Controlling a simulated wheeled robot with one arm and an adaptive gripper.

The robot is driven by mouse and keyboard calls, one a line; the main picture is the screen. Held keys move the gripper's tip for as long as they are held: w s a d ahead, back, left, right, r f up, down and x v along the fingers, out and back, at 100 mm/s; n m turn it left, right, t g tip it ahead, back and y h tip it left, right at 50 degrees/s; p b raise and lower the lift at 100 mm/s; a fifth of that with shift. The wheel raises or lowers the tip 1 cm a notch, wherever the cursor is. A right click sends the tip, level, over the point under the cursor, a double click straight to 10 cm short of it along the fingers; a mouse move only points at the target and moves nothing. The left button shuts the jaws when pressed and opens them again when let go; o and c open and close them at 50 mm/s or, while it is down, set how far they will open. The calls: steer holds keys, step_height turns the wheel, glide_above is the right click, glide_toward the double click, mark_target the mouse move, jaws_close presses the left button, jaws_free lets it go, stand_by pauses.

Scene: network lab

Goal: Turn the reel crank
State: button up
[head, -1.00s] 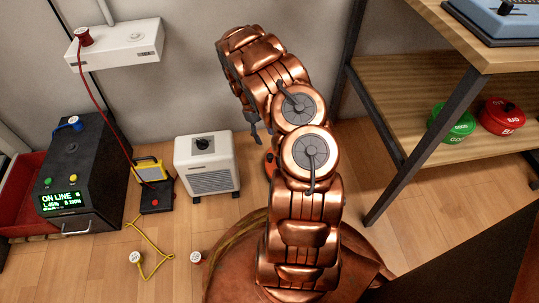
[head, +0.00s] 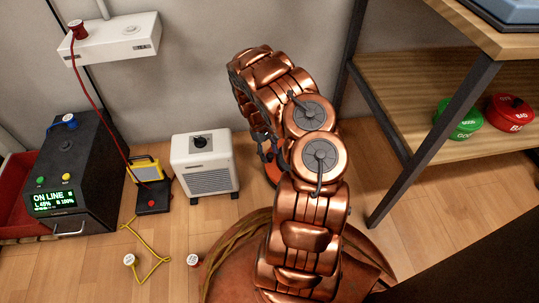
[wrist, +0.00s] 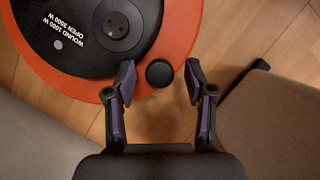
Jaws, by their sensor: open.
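The cable reel (wrist: 185,20) shows in the wrist view with an orange rim and a dark centre face printed with white "WOUND 1000 W OPEN 3500 W" text. A round black knob (wrist: 160,73), seemingly the crank handle, sits at the reel's lower right edge. My gripper (wrist: 159,72) is open, with one finger on each side of the knob and a visible gap to each. In the head view only an orange bit of the reel (head: 272,168) shows beside my arm, just below my gripper (head: 266,148); the rest is hidden.
A white heater (head: 205,165) stands close left of the reel on the wooden floor. Further left are a black power unit (head: 85,165) and a yellow cable (head: 145,262). A shelf rack (head: 390,185) with green and red bins stands on the right.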

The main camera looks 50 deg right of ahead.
steer(key=shift+c, duration=0.2)
jaws_close()
stand_by(0.3)
